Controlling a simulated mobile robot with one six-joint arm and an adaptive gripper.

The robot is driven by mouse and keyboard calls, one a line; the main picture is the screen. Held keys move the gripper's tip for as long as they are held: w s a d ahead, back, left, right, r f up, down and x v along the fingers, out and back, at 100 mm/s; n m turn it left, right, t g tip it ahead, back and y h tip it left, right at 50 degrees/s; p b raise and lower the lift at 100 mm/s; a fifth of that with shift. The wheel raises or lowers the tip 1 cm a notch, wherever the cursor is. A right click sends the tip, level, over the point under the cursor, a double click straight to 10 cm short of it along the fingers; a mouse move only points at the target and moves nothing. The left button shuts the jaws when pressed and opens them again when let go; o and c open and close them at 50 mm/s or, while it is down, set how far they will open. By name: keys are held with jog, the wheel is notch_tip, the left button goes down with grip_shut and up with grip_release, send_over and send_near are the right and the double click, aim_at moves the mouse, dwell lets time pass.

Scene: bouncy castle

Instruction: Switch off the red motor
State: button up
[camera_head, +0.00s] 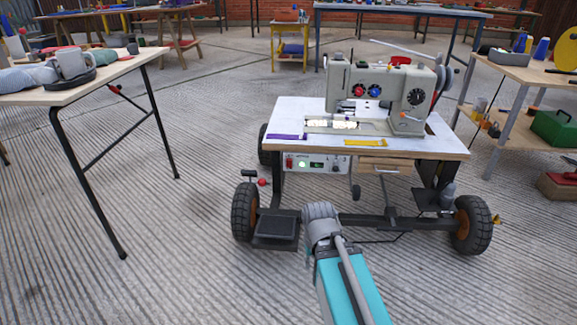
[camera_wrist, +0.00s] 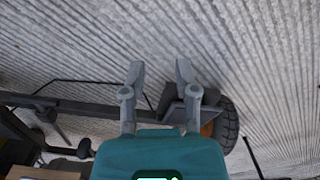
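A grey-beige sewing machine (camera_head: 385,85) stands on a white-topped wheeled cart (camera_head: 290,115). A red round part (camera_head: 358,91) and a blue one (camera_head: 374,91) are on its body. A white control box (camera_head: 313,163) hangs under the cart's front left edge, with a green light and a red button (camera_head: 289,164). I cannot tell which part is the red motor. My gripper (camera_wrist: 160,72) is open and empty in the wrist view, with floor beyond its fingers. In the head view my teal arm reaches up in front of the cart; the fingertips are not clear there.
A black wheel with an orange hub (camera_wrist: 228,125) and the cart's dark frame show close by in the wrist view. The floor at front left is clear.

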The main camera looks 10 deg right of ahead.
jog(key=shift+r, duration=0.2)
jog(key=c, duration=0.4)
jog(key=shift+r+p, duration=0.3)
jog(key=shift+p, duration=0.25)
grip_shut()
notch_tip(320, 180, up, 21)
jog(key=p, duration=2.1)
jog(key=shift+s, duration=0.1)
